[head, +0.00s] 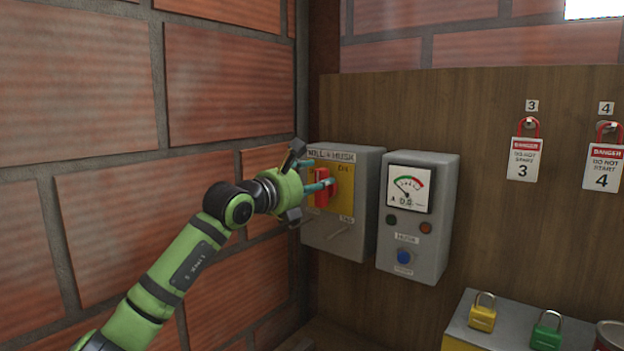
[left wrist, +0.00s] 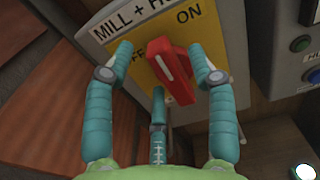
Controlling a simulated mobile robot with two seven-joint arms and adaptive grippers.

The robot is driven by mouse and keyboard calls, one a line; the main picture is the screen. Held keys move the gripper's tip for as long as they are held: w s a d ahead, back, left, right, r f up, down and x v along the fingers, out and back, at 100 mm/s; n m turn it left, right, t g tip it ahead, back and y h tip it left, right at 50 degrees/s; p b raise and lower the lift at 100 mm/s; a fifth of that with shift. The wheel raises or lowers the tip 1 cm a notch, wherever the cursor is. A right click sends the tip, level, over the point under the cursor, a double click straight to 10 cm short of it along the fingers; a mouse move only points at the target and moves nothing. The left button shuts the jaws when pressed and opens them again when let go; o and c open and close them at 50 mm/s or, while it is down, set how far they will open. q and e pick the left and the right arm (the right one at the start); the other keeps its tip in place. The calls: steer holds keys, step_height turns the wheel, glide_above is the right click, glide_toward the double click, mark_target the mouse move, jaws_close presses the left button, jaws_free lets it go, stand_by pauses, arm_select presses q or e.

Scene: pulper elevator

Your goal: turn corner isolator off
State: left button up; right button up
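The corner isolator is a grey box (head: 362,205) labelled MILL + HUSK. Its yellow plate (head: 346,184) carries a red handle (head: 322,188), roughly upright in the head view. The left wrist view shows the red handle (left wrist: 175,72) between a partly covered OFF on the left and ON on the right. My left gripper (head: 318,174) is at the handle with its teal fingers spread. In the left wrist view the gripper (left wrist: 160,62) has a finger on each side and one below. A gap shows at the left; contact at the right is unclear. My right gripper is out of view.
A grey meter box (head: 418,220) with a blue button stands right of the isolator. A brick wall (head: 80,180) is close on the left. Padlocks (head: 482,312) sit on a box at lower right. Danger tags (head: 525,160) hang on the wooden board.

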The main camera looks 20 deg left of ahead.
arm_select(q)
jaws_close()
steer(key=f+n+b, duration=0.1)
steer(key=n+b, duration=0.1)
steer(key=n, duration=0.4)
steer(key=a+f+n+b, duration=0.1)
steer(key=n+b, duration=0.2)
steer(key=n, duration=0.3)
steer(key=f+n+b, duration=0.1)
steer(key=n+b, duration=0.2)
steer(key=n, duration=0.2)
steer(key=shift+w+a+f+n, duration=0.1)
steer(key=shift+w+a+n, duration=0.2)
steer(key=shift+a+n, duration=0.1)
stand_by(0.5)
steer(key=shift+o, duration=0.8)
jaws_free()
